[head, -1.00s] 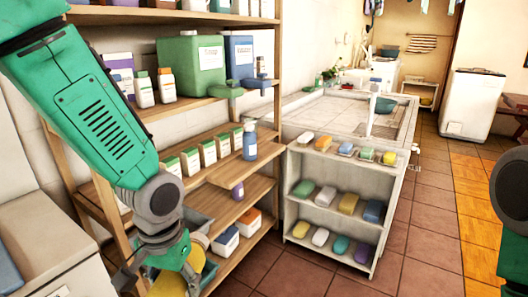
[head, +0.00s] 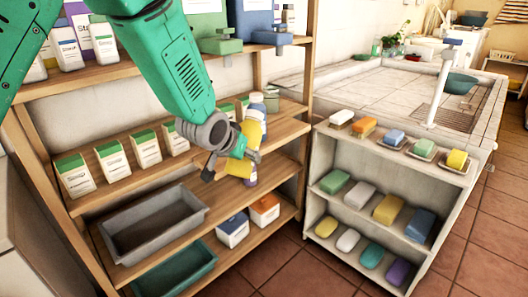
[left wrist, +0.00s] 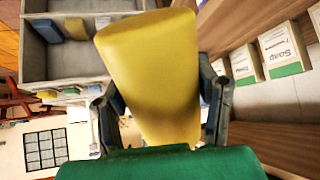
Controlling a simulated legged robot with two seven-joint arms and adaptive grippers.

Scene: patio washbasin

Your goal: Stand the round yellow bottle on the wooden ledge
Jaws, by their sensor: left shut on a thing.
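The yellow bottle (head: 254,128) is in my left gripper (head: 236,160), in front of the right part of the wooden rack. The gripper hides its middle, so yellow shows above and below. In the left wrist view the bottle (left wrist: 150,75) fills the middle, tilted, between the two fingers (left wrist: 160,105). The wooden ledge seems to be a board of this rack; the middle board (head: 122,190) is near the gripper's height. Whether the bottle touches a board I cannot tell. My right gripper is out of view.
Several soap boxes (head: 114,160) line the middle board. A grey tray (head: 150,222) sits below. A soap shelf unit (head: 318,165) stands to the right.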

